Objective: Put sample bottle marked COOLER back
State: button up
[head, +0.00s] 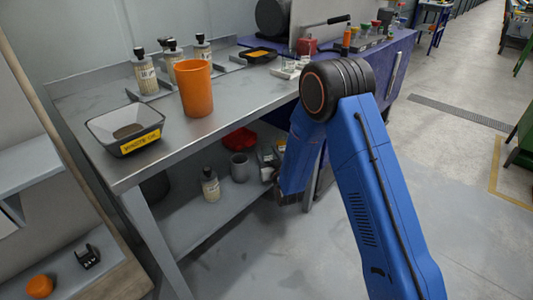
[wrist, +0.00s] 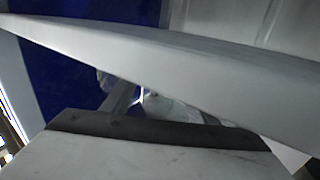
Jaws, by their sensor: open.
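A sample bottle (head: 210,185) with pale contents, a white label and a dark cap stands upright on the lower shelf. Several similar bottles (head: 145,72) stand at the back left of the tabletop, some in grey holders (head: 150,93). No label is legible, so I cannot tell which is marked COOLER. My gripper (wrist: 160,105) is open; in the head view it is low by the shelf's right end, mostly hidden by my arm, apart from the shelf bottle. In the wrist view a pale, blurred thing shows beyond the fingers, partly hidden by a grey edge.
On the tabletop (head: 105,98) are an orange cup (head: 194,90) and a black tray with a yellow label (head: 125,128). The lower shelf (head: 215,215) also holds a grey cup (head: 239,167) and a red bin (head: 240,140). A grey edge (wrist: 200,70) crosses close before the wrist camera.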

jog(key=v, duration=1.1)
jog(key=shift+s, duration=0.1)
jog(key=shift+d+r, duration=0.2)
jog(key=shift+r, duration=0.1)
jog(key=s+d+r+m+g+h, duration=0.1)
jog(key=s+d+r+g+h, duration=0.2)
jog(key=d+r, duration=0.55)
jog(key=s+d+r+m+g+h, duration=0.15)
jog(key=s+d+r, duration=0.25)
jog(key=d+r, duration=0.45)
jog(key=s+d+r+g, duration=0.1)
jog(key=s+d, duration=0.3)
jog(key=s, duration=0.7)
jog(key=s+d+r+m+g+h, duration=0.1)
jog(key=s+d+g, duration=0.3)
jog(key=s, duration=0.8)
jog(key=s+d+r+m+g+h, duration=0.1)
jog(key=s+d+r+g, duration=0.1)
jog(key=s+d, duration=0.4)
jog(key=s+r, duration=0.1)
jog(key=s, duration=0.4)
jog(key=shift+s+r, duration=0.2)
jog(key=shift+s, duration=0.1)
